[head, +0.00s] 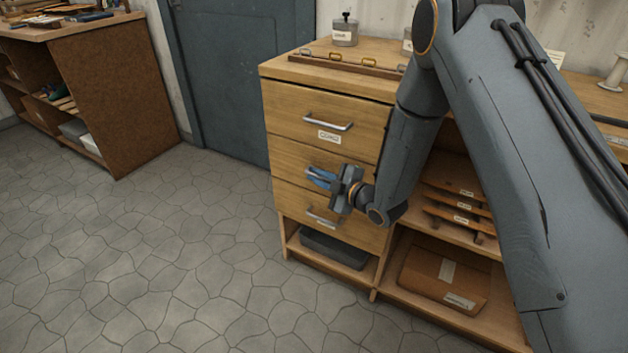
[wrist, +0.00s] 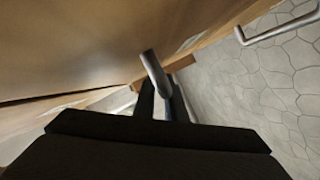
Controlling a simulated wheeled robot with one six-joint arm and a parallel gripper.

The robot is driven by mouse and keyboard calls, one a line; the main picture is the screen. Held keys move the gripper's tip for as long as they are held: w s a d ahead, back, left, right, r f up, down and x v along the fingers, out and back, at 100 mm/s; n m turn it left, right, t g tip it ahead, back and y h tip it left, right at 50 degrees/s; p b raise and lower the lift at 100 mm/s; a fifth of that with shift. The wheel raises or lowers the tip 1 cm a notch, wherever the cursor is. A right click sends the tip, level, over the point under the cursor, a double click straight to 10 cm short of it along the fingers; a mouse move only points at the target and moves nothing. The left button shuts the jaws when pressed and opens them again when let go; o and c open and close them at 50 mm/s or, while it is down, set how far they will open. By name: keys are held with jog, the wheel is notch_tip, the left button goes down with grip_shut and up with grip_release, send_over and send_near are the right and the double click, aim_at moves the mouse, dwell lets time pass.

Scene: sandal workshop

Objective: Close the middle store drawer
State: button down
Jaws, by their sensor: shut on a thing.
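The wooden store cabinet has a column of three drawers. The middle drawer (head: 290,164) sits between the labelled top drawer (head: 290,108) and the bottom drawer (head: 292,203). In the head view its front looks about flush with the others; a small gap cannot be ruled out. My gripper (head: 319,178), with blue fingers, is at the middle drawer's front and covers most of its handle. In the wrist view my dark fingers (wrist: 166,100) are shut on a grey metal bar, the middle drawer's handle (wrist: 153,70).
Another drawer handle (wrist: 278,30) juts out in the wrist view. Open shelves to the right hold brown sandal parts (head: 458,205) and a cardboard box (head: 443,278). A grey bin (head: 333,248) sits below the drawers. The stone floor (head: 190,260) in front is clear.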

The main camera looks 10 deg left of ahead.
jog(key=shift+w, duration=0.15)
jog(key=c, duration=2.1)
grip_release()
jog(key=v, duration=0.8)
